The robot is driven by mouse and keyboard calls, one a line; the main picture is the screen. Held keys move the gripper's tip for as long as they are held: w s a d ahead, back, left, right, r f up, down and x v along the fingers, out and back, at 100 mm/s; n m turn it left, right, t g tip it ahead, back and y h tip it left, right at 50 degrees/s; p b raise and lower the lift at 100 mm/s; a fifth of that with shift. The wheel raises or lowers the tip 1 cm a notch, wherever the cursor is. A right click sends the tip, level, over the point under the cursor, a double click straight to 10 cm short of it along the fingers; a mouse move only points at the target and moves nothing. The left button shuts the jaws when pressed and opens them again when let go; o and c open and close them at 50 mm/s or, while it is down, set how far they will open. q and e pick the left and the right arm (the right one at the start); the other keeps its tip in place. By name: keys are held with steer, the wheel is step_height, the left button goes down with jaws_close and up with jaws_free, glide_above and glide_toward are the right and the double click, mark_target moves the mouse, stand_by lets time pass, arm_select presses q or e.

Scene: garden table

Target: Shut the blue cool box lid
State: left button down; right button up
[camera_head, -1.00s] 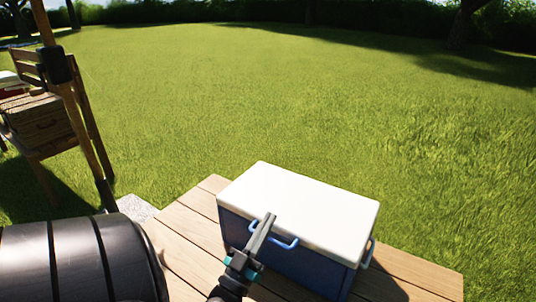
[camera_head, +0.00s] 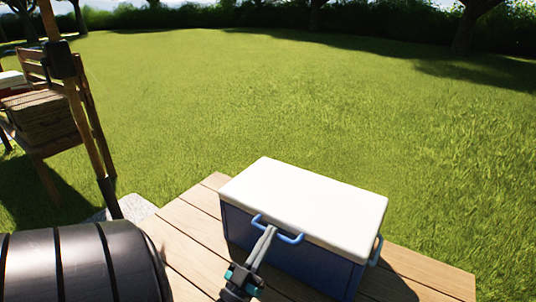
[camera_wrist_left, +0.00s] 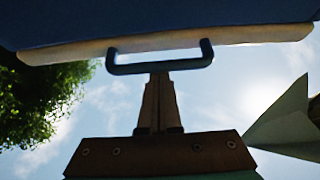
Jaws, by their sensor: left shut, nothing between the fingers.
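The blue cool box (camera_head: 280,258) stands on a wooden plank table. Its white lid (camera_head: 305,205) lies flat over the body, with no gap that I can see. A blue handle (camera_head: 291,239) sticks out at the lid's front edge. My left gripper (camera_head: 270,229) is shut and empty, with its fingertips at this handle, in front of the lid edge. In the left wrist view the fingertips (camera_wrist_left: 159,76) reach the handle (camera_wrist_left: 160,68) from below; I cannot tell whether they touch. The lid's pale edge (camera_wrist_left: 250,36) shows behind. My right gripper is not in view.
The table (camera_head: 190,235) has bare planks left of the box and a narrow strip at right. A dark ribbed barrel-like object (camera_head: 75,270) fills the lower left. A wooden pole (camera_head: 80,110) and a chair with a basket (camera_head: 40,115) stand beyond. Open lawn lies behind.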

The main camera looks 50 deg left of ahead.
arm_select(q)
steer(key=shift+s+d+f, duration=0.1)
steer(key=shift+s+f, duration=0.05)
steer(key=shift+f, duration=0.7)
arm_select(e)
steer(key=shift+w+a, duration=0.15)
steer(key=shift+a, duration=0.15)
arm_select(q)
steer(key=shift+d+f, duration=0.1)
steer(key=shift+d, duration=0.05)
steer(key=s+d+p, duration=0.1)
steer(key=s+d, duration=0.1)
steer(key=s, duration=0.5)
steer(key=s+d+p, duration=0.2)
steer(key=s, duration=0.6)
steer(key=shift+s+d+f, duration=0.25)
steer(key=shift+f, duration=0.15)
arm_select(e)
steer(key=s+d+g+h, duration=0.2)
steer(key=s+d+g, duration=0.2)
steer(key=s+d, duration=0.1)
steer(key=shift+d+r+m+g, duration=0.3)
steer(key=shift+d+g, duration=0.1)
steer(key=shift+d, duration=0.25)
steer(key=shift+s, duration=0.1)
